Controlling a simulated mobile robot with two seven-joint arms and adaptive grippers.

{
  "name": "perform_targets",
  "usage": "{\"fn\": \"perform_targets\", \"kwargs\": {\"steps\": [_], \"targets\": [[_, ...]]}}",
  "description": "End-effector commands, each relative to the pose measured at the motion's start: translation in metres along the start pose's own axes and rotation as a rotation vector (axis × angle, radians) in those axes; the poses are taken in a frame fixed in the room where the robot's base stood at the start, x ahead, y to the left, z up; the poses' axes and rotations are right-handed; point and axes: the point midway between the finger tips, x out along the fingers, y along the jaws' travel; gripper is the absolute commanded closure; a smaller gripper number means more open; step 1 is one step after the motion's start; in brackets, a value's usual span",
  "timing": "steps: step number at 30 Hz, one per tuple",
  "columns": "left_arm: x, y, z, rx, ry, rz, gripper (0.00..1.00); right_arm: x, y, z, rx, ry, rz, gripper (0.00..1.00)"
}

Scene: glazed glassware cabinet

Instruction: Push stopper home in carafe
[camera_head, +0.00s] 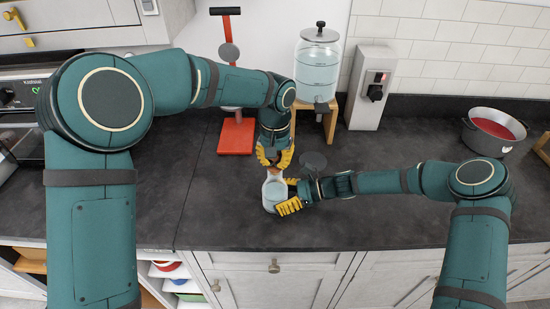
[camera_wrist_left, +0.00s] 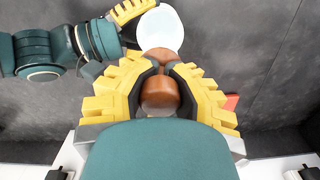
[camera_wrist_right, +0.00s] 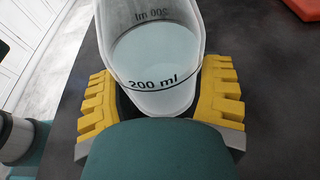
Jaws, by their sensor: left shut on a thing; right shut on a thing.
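The carafe (camera_head: 272,192) stands upright on the dark worktop; it is clear, and a "200 ml" mark shows on it in the right wrist view (camera_wrist_right: 155,70). My right gripper (camera_head: 285,194) is shut on the carafe's body from the right, one yellow finger on each side. My left gripper (camera_head: 274,161) is above the carafe, pointing down, shut on the brown stopper (camera_wrist_left: 160,92). The stopper is over the carafe's top in the left wrist view. The fingers hide where stopper and neck meet, so I cannot tell how deep it sits.
A red-based stand (camera_head: 237,138) is behind my left gripper. A drinks dispenser (camera_head: 317,62) on a wooden stand and a grey box appliance (camera_head: 372,88) are at the back. A pot with red contents (camera_head: 492,133) is at right. The worktop's front is mostly clear.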

Motion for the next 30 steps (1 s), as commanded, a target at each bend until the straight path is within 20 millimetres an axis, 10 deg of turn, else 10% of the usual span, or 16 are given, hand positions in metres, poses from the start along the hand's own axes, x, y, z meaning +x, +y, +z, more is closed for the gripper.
{"fn": "perform_targets", "kwargs": {"steps": [10,14,20,23,30], "targets": [[0.0001,0.0,0.0,0.0,0.0,0.0,1.0,0.0002,0.0001,0.0001,0.0,0.0,0.0,0.5],[0.0,-0.0001,-0.0001,0.0,0.0,0.0,0.5,0.0002,0.0001,0.0001,0.0,0.0,0.0,0.5],[0.0,-0.0001,-0.0001,0.0,0.0,0.0,0.5,0.0002,0.0001,0.0001,0.0,0.0,0.0,0.5],[0.0,-0.0002,-0.0001,0.0,0.0,0.0,0.17,0.0002,0.0001,0.0001,0.0,0.0,0.0,0.5],[0.0,-0.0002,-0.0001,0.0,0.0,0.0,0.17,0.0002,0.0001,0.0001,0.0,0.0,0.0,0.5]]}}
